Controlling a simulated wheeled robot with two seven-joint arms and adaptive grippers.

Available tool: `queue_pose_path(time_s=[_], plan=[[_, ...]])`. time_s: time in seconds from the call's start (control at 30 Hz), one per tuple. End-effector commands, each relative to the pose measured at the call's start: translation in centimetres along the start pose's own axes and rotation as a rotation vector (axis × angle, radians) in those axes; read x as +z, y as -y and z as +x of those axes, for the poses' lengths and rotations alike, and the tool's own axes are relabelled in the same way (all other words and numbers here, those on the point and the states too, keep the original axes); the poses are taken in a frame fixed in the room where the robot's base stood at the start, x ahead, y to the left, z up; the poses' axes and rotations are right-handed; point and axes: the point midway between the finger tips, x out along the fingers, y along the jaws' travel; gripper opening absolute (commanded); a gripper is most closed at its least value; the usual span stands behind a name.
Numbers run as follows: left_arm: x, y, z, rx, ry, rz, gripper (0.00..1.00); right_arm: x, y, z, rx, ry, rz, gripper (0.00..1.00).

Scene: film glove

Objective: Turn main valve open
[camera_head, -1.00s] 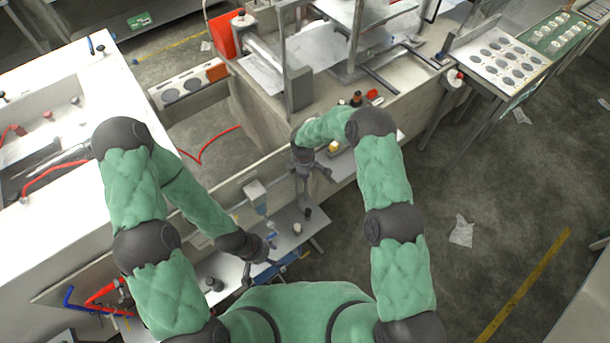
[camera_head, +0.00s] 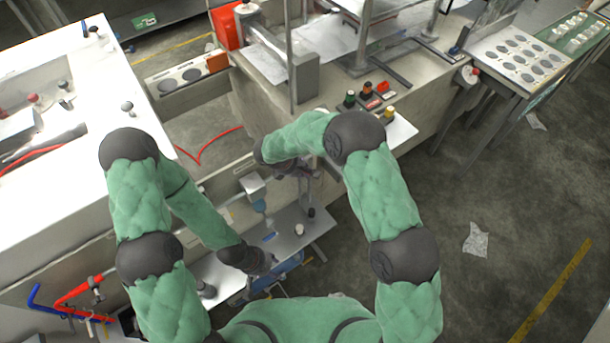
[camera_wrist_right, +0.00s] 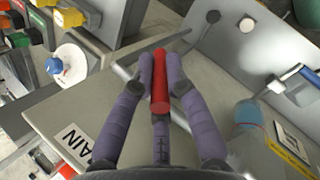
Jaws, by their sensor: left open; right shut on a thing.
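The main valve's red handle (camera_wrist_right: 160,92) shows in the right wrist view as a red bar beside a plate lettered "AIN" (camera_wrist_right: 76,143), its first letter not clear. My right gripper (camera_wrist_right: 159,66) is shut around this handle, with purple-grey fingers on both sides and one below. In the head view my right gripper (camera_head: 305,178) is small and partly hidden by its own arm, and the red handle cannot be made out there. My left gripper (camera_head: 272,276) is open at the lower middle, low by the grey shelf and apart from the handle.
A grey shelf (camera_head: 285,240) with small knobs lies under the grippers. A box with coloured buttons (camera_head: 370,96) stands on the bench behind my right arm. Red and blue pipes (camera_head: 75,295) are at the lower left.

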Motion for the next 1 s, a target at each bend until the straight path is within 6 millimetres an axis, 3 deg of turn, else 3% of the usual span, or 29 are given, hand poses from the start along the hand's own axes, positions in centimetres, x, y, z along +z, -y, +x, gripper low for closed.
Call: queue_pose_path(time_s=[0.3, 0.8, 0.83, 0.9, 1.0], plan=[[-0.1, 0.7, 1.8, 0.0, 0.0, 0.0, 0.48, -0.4, 0.3, 0.1, 0.039, 0.058, -0.001, 0.0], [-0.1, 0.7, 2.0, 0.0, 0.0, 0.0, 0.48, -0.4, 0.2, 0.0, 0.045, 0.068, -0.001, 0.0], [-0.1, 0.7, 2.0, 0.0, 0.0, 0.0, 0.48, -0.4, 0.2, 0.0, 0.045, 0.068, -0.001, 0.18], [-0.1, 0.7, 2.0, 0.0, 0.0, 0.0, 0.48, -0.4, 0.2, 0.0, 0.045, 0.068, -0.001, 0.37], [-0.1, 0.7, 2.0, 0.0, 0.0, 0.0, 0.48, -0.4, 0.2, 0.0, 0.045, 0.068, -0.001, 0.39]])
